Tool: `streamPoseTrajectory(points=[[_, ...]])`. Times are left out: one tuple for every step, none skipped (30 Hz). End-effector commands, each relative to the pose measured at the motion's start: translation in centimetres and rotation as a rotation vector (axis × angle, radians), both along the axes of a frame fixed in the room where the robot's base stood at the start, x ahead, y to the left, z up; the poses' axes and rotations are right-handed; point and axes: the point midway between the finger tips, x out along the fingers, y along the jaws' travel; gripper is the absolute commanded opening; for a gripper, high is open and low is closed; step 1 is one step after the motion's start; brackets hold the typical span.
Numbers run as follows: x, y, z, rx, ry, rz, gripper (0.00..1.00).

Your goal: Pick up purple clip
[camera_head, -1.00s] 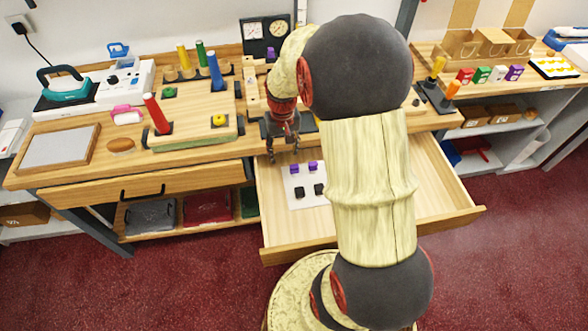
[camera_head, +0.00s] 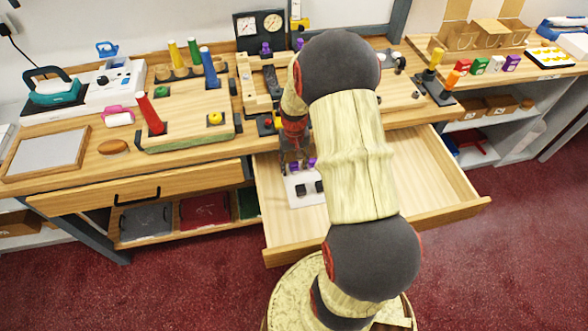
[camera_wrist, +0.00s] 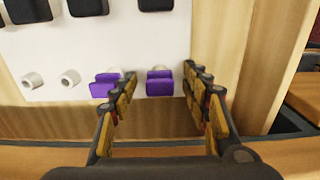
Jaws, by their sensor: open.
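Two purple clips stand side by side on a white card (camera_wrist: 120,40) in the open drawer. In the wrist view, one purple clip (camera_wrist: 160,82) sits between the two fingers of my gripper (camera_wrist: 159,73), with gaps on both sides. The other purple clip (camera_wrist: 101,84) is just left of the left finger, which partly overlaps its edge. My gripper is open and holds nothing. In the head view, my gripper (camera_head: 296,163) is low over the card, close to the purple clips (camera_head: 311,163), and partly hides them.
Black clips (camera_wrist: 88,6) and two white ring-shaped pieces (camera_wrist: 69,77) are also on the card. The drawer (camera_head: 440,170) is pulled out, with bare floor right of my arm. The counter edge is just behind my gripper; a wooden board with coloured pegs (camera_head: 190,110) stands on the counter.

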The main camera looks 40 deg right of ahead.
Motion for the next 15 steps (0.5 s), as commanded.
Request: streamPoseTrajectory(points=[[0.06,-0.04,-0.02,-0.001,-0.002,0.000,0.47],[0.07,-0.04,0.02,-0.001,-0.002,0.000,0.47],[0.07,-0.04,0.07,-0.001,-0.002,0.000,0.47],[0.06,-0.04,0.09,-0.001,-0.002,0.000,0.47],[0.06,-0.04,0.09,-0.001,-0.002,0.000,0.47],[0.06,-0.02,0.10,-0.001,-0.002,0.000,0.46],[0.06,-0.02,0.10,-0.001,-0.002,0.000,0.44],[0.05,-0.03,0.10,-0.001,-0.002,0.000,0.42],[0.05,-0.02,0.10,-0.001,-0.002,0.000,0.40],[0.05,-0.02,0.10,-0.001,-0.002,0.000,0.38],[0.05,-0.02,0.10,-0.001,-0.002,0.000,0.37],[0.05,-0.02,0.10,-0.001,-0.002,0.000,0.34],[0.05,-0.02,0.10,-0.001,-0.002,0.000,0.33],[0.05,-0.02,0.10,-0.001,-0.002,0.000,0.31],[0.05,-0.02,0.10,-0.001,-0.001,0.000,0.29]])
